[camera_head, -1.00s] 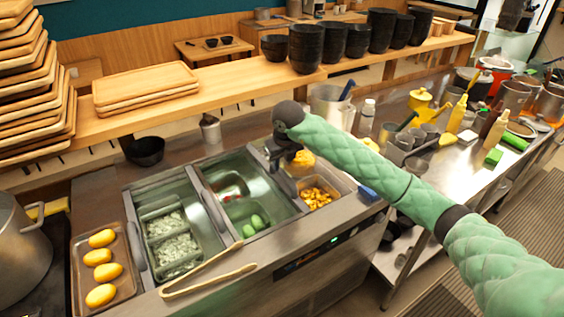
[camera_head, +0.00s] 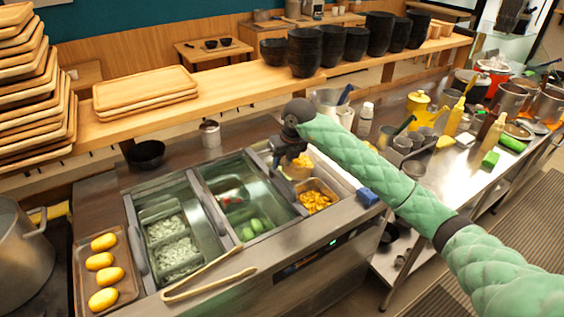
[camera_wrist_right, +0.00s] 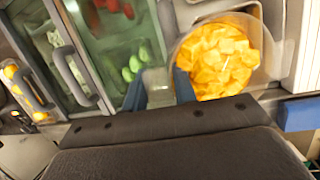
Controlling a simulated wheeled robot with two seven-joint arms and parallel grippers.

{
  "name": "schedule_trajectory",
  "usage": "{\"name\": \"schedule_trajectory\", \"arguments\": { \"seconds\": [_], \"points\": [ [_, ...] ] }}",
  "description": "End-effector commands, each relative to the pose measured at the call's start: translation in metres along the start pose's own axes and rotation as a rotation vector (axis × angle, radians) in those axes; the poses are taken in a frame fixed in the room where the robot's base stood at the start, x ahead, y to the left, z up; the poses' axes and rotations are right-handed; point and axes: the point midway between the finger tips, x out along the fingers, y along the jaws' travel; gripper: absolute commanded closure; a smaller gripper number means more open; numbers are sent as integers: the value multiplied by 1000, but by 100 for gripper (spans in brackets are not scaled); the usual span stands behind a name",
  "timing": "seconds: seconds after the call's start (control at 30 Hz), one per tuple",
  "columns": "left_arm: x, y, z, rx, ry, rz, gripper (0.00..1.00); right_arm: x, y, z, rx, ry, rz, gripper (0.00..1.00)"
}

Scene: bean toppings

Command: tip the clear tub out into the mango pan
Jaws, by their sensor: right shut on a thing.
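The clear tub (camera_head: 301,172) holds yellow-orange mango cubes and is up above the back part of the mango pan (camera_head: 334,199). In the right wrist view the tub (camera_wrist_right: 262,72) is round and see-through, with its cubes showing inside. It looks roughly upright. My right gripper (camera_head: 284,163) is shut on the tub's grey grip, at the tub's left side; its blue fingers (camera_wrist_right: 158,88) show in the right wrist view. Mango cubes lie in the front of the pan; its back part is hidden behind the tub and gripper. My left gripper is not in view.
Left of the mango pan are a well with green and red items (camera_head: 252,228) and a well with pale cubes (camera_head: 170,240). Wooden tongs (camera_head: 205,281) lie on the front edge. A blue block (camera_head: 368,196) sits right of the pan. Black bowls (camera_head: 306,52) stand on the shelf behind.

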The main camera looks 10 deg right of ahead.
Motion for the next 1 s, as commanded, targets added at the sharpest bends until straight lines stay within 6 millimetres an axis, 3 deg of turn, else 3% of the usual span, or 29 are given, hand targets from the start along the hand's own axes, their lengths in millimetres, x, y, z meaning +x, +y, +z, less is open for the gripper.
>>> {"name": "schedule_trajectory", "arguments": {
  "seconds": [0.3,0.73,1.0],
  "points": [
    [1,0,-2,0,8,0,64,-8,0,2,16,-3,60,100],
    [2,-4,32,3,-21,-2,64,-16,-1,4,37,-1,147,100],
    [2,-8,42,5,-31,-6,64,-22,-4,6,58,-1,228,100]
  ]
}}
